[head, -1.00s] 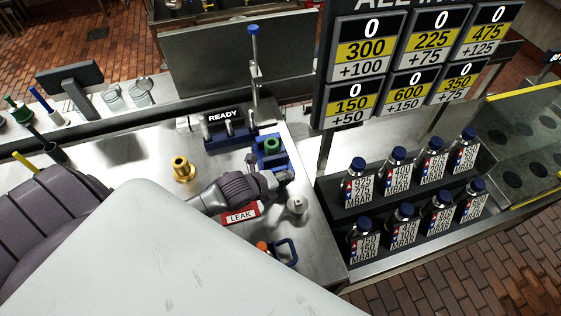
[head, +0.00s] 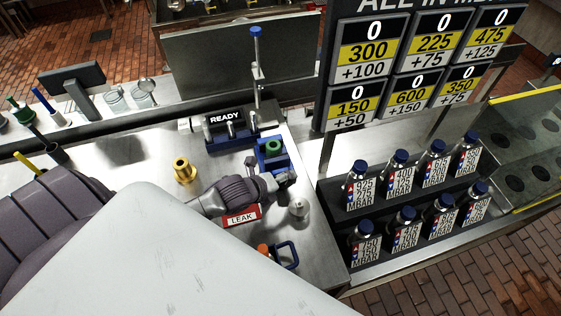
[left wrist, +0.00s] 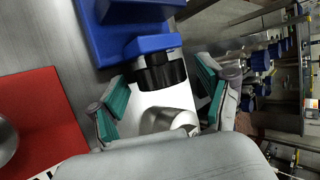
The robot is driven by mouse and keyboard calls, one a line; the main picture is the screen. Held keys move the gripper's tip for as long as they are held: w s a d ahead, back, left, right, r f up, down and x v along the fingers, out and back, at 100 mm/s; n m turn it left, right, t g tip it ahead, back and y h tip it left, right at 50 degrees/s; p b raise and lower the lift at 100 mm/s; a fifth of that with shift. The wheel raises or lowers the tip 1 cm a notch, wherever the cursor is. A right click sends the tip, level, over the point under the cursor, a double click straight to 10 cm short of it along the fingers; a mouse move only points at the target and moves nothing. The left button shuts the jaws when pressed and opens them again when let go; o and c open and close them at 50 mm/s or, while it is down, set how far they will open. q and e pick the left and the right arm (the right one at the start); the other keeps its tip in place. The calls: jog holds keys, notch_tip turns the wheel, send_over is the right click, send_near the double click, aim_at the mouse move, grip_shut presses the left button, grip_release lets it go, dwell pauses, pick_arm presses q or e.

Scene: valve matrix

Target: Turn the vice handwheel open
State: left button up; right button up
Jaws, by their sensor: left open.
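The blue vice (head: 270,162) stands on the steel bench in the head view, with a green ring-shaped part (head: 273,146) in it. My left gripper (head: 284,180) is at the vice's near side and hides the handwheel there. In the left wrist view the blue vice (left wrist: 115,35) is at the top. A dark ribbed part, apparently the handwheel (left wrist: 160,74), sticks out from it, between the teal finger pads of my left gripper (left wrist: 162,98). The pads are apart and I see gaps beside the dark part. My right gripper is not in view.
A red LEAK sign (head: 242,215) lies under my left wrist. A brass fitting (head: 184,170), a silver knob-like part (head: 299,208) and a blue-handled item (head: 285,254) stand nearby. Blue-capped bottles (head: 405,229) fill a rack at right. A READY display (head: 224,118) stands behind.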

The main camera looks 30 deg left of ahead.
pick_arm(q)
jog(key=v, duration=1.2)
jog(key=shift+w+d+r+m+g+y, duration=0.5)
jog(key=shift+w+d+r+g+y, duration=1)
jog(key=shift+d+r+g, duration=0.4)
jog(key=p+x, duration=0.2)
jog(key=x, duration=1.1)
jog(key=shift+w+a+f, duration=0.1)
jog(key=shift+a+f, duration=0.05)
jog(key=shift+f, duration=0.1)
jog(key=shift+c, duration=0.3)
